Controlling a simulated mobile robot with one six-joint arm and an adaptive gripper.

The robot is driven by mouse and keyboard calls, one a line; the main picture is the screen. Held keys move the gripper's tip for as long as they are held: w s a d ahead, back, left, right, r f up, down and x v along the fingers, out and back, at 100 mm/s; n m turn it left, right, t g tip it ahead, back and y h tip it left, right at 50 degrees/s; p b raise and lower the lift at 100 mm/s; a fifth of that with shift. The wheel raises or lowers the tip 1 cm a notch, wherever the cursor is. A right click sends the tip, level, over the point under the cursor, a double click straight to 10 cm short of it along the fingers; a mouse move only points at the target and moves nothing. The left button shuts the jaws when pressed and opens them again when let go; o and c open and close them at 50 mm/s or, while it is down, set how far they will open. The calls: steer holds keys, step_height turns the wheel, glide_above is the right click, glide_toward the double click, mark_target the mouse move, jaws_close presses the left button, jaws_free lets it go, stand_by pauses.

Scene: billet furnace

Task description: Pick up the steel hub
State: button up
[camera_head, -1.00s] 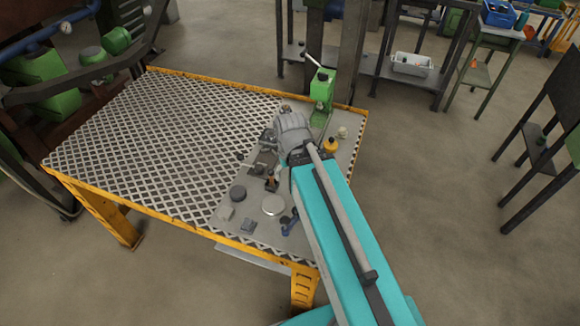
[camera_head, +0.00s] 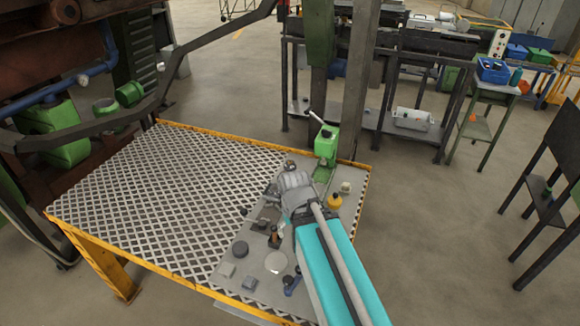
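The table (camera_head: 150,210) has a lattice top with a yellow edge and a plain grey strip at its right. Several small parts stand on the strip. I cannot tell for certain which part is the steel hub. My arm reaches over the strip from the front right. My gripper (camera_head: 265,208) is small and dark, left of my wrist and beyond the two round pieces. Its fingers are too small to read, and I cannot see anything held.
A green lever press (camera_head: 326,145) stands at the table's back right, with a yellow bottle (camera_head: 334,202) before it. A black-and-orange item (camera_head: 274,238) and a blue item (camera_head: 291,284) stand near the pale disc. The lattice is clear. A dark post (camera_head: 362,80) rises behind.

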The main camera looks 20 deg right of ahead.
steer(key=shift+r, duration=0.1)
stand_by(0.5)
step_height(320, 180, up, 18)
steer(key=p, duration=1.8)
steer(key=shift+f, duration=0.2)
